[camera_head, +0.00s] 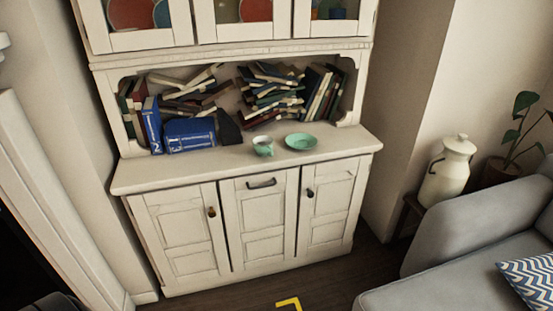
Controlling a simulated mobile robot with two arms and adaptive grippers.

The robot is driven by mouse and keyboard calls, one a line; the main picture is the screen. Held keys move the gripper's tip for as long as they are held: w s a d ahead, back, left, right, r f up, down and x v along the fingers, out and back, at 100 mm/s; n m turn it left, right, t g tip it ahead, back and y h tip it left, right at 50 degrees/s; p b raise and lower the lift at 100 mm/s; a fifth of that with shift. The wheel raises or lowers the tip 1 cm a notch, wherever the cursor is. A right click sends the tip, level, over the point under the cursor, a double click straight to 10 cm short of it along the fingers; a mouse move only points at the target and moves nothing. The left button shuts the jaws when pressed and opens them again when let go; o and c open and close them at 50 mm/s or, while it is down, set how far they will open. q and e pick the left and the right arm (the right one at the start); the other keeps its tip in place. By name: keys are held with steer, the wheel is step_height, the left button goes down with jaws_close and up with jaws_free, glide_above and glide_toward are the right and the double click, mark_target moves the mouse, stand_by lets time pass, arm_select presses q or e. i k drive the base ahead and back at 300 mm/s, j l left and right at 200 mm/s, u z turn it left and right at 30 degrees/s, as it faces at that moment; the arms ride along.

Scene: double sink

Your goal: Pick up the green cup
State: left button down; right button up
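A small green cup (263,146) stands on the counter (330,157) of a white cabinet, near the middle. Its inside looks pale. A green saucer (301,142) lies just to the right of the cup, apart from it or nearly touching. Neither of my grippers is in the camera_head view, so I cannot see whether they are open or shut.
Blue books (190,135) stand left of the cup, and piled books (270,90) fill the shelf behind. A grey sofa (450,275) and a white milk can (447,170) are at the right. A yellow floor mark (290,303) lies before the cabinet on open floor.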

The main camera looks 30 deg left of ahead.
mark_target(265, 149)
steer(key=u, duration=1.5)
